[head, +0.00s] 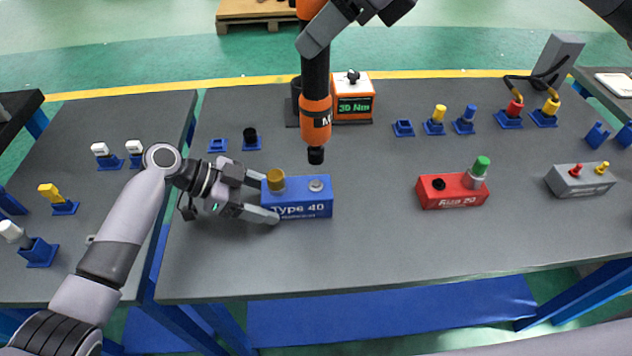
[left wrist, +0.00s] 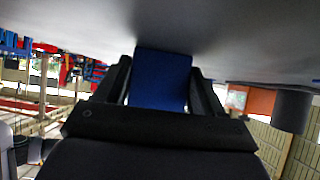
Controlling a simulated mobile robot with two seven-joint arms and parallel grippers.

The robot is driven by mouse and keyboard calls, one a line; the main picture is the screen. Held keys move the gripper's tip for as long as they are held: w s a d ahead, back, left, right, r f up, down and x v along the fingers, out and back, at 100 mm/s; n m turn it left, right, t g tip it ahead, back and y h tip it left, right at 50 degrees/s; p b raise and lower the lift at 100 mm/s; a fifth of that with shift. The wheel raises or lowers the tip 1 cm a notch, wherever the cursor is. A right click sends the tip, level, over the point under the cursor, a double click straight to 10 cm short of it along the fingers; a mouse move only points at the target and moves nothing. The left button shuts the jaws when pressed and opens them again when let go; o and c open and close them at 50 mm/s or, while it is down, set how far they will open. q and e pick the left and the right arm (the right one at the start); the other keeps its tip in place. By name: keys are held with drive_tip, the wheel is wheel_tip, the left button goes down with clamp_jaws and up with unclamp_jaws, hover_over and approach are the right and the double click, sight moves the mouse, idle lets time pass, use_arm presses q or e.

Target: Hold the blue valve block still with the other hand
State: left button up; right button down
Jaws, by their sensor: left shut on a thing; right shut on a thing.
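The blue valve block (head: 300,199), marked "Type 40", stands on the grey table. It has a brass-coloured cap (head: 275,180) at its left and a silver fitting (head: 316,185) at its right. My left gripper (head: 266,201) is shut on its left end; in the left wrist view the blue block (left wrist: 160,80) sits between both fingers. My right gripper (head: 316,30) is shut on an orange and black power tool (head: 316,112). The tool hangs upright, its black tip seen just above the silver fitting; whether they touch I cannot tell.
A red block (head: 445,193) with a green-capped fitting stands to the right, and a grey block (head: 580,181) farther right. An orange "30 Nm" station (head: 354,103) is behind the tool. Several small blue holders line the back. The table front is clear.

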sight(325, 77)
drive_tip(key=shift+r, duration=0.1)
idle(0.4)
drive_tip(key=shift+f+m+t+h, duration=0.15)
drive_tip(key=shift+f+m+t, duration=0.3)
drive_tip(key=shift+f, duration=0.7)
drive_tip(key=shift+f+m+t+h, duration=0.2)
drive_tip(key=shift+f+m, duration=0.35)
drive_tip(key=shift+f, duration=0.6)
drive_tip(key=shift+s+a, duration=0.1)
drive_tip(key=shift+s+a+m+t+h, duration=0.1)
drive_tip(key=shift+m+t+h, duration=0.55)
drive_tip(key=shift+m, duration=0.65)
drive_tip(key=shift+f, duration=1.15)
idle(2.7)
